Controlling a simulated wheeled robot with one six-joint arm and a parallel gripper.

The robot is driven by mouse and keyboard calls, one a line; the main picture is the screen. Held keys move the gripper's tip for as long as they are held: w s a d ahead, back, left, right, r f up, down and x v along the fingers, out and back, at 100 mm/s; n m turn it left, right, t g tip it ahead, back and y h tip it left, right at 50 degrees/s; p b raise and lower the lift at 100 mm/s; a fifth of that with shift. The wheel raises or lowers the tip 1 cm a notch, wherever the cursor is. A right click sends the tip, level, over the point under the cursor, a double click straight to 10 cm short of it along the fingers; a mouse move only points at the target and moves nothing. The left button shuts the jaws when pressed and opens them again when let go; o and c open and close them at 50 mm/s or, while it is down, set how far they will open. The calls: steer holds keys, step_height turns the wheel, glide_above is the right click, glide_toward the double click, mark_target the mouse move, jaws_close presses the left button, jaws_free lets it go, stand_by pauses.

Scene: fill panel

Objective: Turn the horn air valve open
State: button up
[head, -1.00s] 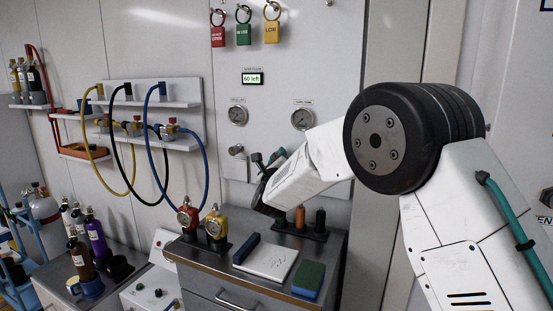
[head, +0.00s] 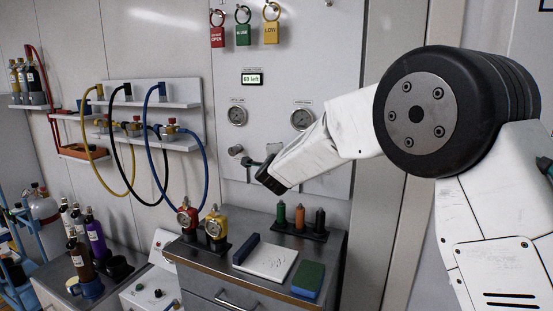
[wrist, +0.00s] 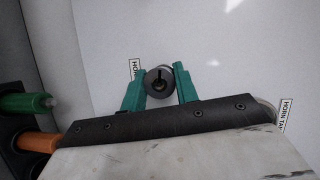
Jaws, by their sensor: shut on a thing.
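The horn air valve is a round grey knob (head: 236,150) standing out from the white wall panel (head: 275,60), below the left gauge. In the wrist view the knob (wrist: 160,82) is seen end-on, with a dark bar mark across its face. My gripper (head: 246,161) has teal fingers and reaches the knob from the right in the head view. In the wrist view its fingers (wrist: 160,88) stand one on each side of the knob, shut on it. A label starting "HO" (wrist: 135,70) is partly hidden behind the left finger.
Two gauges (head: 238,115) (head: 302,118) and a small display (head: 252,79) sit above the valve. Coloured tags (head: 243,30) hang higher up.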

steer(key=n+g+h, duration=0.1)
steer(key=n+g, duration=0.1)
steer(key=n, duration=0.2)
steer(key=shift+a+r, duration=0.1)
steer(key=shift+r, duration=0.05)
steer(key=n+g+h, duration=0.1)
steer(key=n+h, duration=0.1)
steer(key=n, duration=0.2)
steer(key=n+g+h, duration=0.1)
steer(key=n+h, duration=0.1)
steer(key=n, duration=0.1)
steer(key=shift+a+h, duration=0.1)
steer(key=shift+h, duration=0.2)
steer(key=n+g+h, duration=0.1)
steer(key=n+h, duration=0.1)
steer(key=n, duration=0.1)
steer(key=shift+n+h, duration=0.3)
stand_by(0.5)
steer(key=o, duration=1)
steer(key=shift+c, duration=0.2)
